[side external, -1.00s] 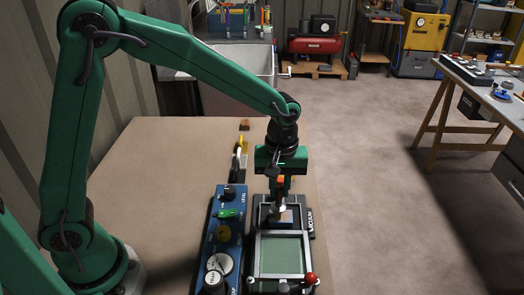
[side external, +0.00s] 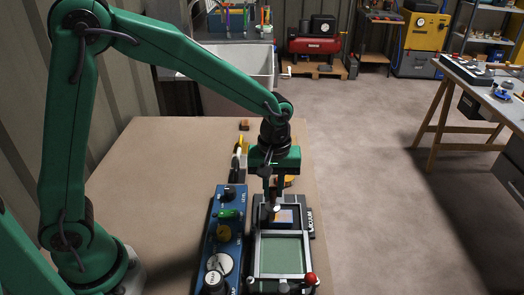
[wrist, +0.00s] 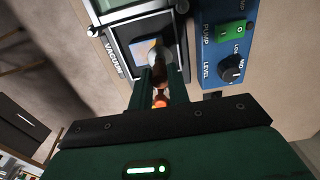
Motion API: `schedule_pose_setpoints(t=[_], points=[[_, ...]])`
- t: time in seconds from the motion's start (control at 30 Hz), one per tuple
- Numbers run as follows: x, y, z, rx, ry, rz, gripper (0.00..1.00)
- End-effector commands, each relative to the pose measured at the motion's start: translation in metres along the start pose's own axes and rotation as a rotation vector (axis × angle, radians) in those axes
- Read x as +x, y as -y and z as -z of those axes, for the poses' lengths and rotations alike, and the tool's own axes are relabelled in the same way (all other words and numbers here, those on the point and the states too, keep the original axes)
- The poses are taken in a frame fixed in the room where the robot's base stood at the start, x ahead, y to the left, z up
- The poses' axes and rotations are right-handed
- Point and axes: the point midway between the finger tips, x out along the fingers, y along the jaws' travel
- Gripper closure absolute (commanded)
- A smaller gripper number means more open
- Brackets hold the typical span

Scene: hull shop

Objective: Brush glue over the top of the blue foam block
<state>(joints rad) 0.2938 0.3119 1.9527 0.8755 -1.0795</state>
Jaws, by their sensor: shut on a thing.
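The blue foam block (side external: 286,215) lies at the back end of the framed vacuum unit in the side view, with a tan patch showing on its top. It also shows small in the wrist view (wrist: 151,50), partly covered by the brush. My gripper (side external: 267,192) is over the block's left side, pointing down. It is shut on a brush (side external: 268,212), whose lower end is at the block's left edge; I cannot tell whether it touches. In the wrist view, my gripper (wrist: 161,92) has the brush's orange handle between its fingers.
The vacuum unit has a metal frame (side external: 255,258) around a green panel and a red-knobbed lever (side external: 310,279). A blue control box (side external: 225,240) with knobs stands close on the left. An orange item (side external: 286,181) is behind my gripper. The bench (side external: 165,190) is clear further left.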

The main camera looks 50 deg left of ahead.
Motion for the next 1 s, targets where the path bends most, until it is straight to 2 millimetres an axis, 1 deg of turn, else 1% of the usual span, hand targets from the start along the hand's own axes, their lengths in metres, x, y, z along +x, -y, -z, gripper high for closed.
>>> schedule_pose_setpoints(t=[0.4,0.77,1.0], points=[[0.000,-0.012,0.000,0.001,0.000,0.001,1.00],[0.000,-0.015,0.000,0.001,0.000,0.001,1.00],[0.000,-0.021,0.000,0.001,0.000,-0.001,1.00]])
